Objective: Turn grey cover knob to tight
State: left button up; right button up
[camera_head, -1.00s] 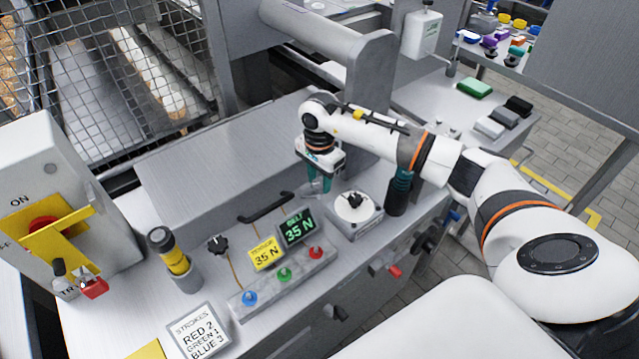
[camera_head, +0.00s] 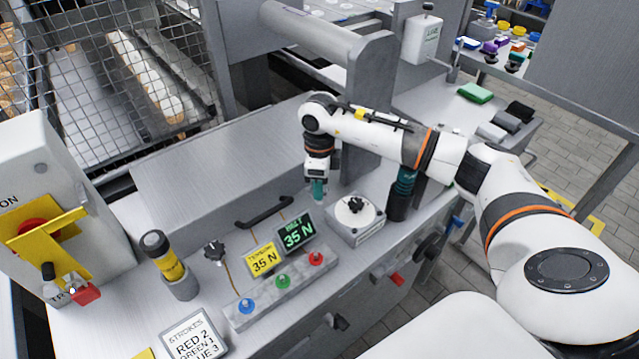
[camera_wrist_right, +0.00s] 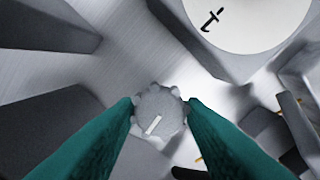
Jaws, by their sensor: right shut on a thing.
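The grey cover knob (camera_wrist_right: 166,103) is small and lobed, with a white pointer line angled toward the lower left in the right wrist view. My right gripper (camera_wrist_right: 160,110) has its teal fingers on either side of the knob, shut on it. In the head view my right gripper (camera_head: 318,190) points down at the grey deck, between the black handle and the white dial. The knob is hidden there by the fingers. No tight or loose marking can be read around the knob. My left gripper is in neither view.
A white dial box (camera_head: 355,213) with a black knob stands just right of the gripper. The black bar handle (camera_head: 264,212) is to its left.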

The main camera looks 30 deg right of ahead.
jog(key=shift+m, duration=1.1)
jog(key=shift+r, duration=0.1)
jog(key=o, duration=1)
notch_tip(320, 180, up, 12)
jog(key=shift+b, duration=0.8)
